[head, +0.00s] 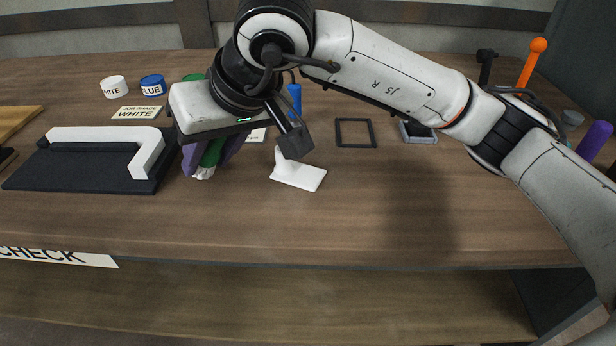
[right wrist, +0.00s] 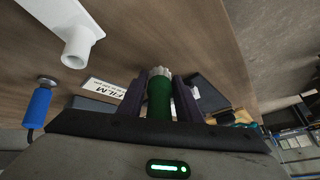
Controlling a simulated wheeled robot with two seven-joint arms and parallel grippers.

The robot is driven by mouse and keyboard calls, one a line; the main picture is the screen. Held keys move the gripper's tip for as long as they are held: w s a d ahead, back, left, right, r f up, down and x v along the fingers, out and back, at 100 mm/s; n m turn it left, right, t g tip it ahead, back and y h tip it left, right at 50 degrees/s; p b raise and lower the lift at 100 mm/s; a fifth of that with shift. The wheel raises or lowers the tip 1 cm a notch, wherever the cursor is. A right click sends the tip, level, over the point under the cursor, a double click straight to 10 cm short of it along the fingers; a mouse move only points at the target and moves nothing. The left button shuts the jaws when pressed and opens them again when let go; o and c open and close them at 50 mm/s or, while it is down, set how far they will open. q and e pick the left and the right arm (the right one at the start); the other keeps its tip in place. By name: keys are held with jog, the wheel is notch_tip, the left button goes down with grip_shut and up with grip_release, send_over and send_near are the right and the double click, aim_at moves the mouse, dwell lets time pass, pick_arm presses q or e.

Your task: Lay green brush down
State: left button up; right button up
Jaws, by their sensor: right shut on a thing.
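My right gripper (head: 212,158) has purple fingers and is shut on the green brush (head: 213,152), above the table's left-middle part. The brush's pale bristles point down toward the front; I cannot tell whether they touch the table. In the right wrist view the green handle (right wrist: 158,102) stands between the two purple fingers (right wrist: 160,98), with the bristle tip beyond them. My gripper body hides the upper handle in the head view. A white piece with a flat base and a short post (head: 298,175) stands just right of the gripper. My left gripper is not in view.
A black tray (head: 85,177) with a white L-shaped frame part (head: 149,152) lies close left of the gripper. White (head: 113,87) and blue (head: 153,85) pots stand behind. A thin black square frame (head: 355,145) lies to the right. The front middle of the table (head: 300,225) is clear.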

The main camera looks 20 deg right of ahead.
jog(key=o, duration=1.1)
jog(key=shift+f, duration=0.15)
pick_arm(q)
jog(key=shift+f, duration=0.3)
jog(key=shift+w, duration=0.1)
pick_arm(e)
jog(key=shift+v, duration=0.85)
jog(key=p+v, duration=0.1)
jog(key=v, duration=0.6)
jog(key=shift+s+d+r, duration=0.1)
jog(key=shift+r, duration=0.2)
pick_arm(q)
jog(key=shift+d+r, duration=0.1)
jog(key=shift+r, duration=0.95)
pick_arm(e)
jog(key=shift+s+d+r, duration=0.2)
jog(key=shift+s+r, duration=0.1)
jog(key=shift+r, duration=0.1)
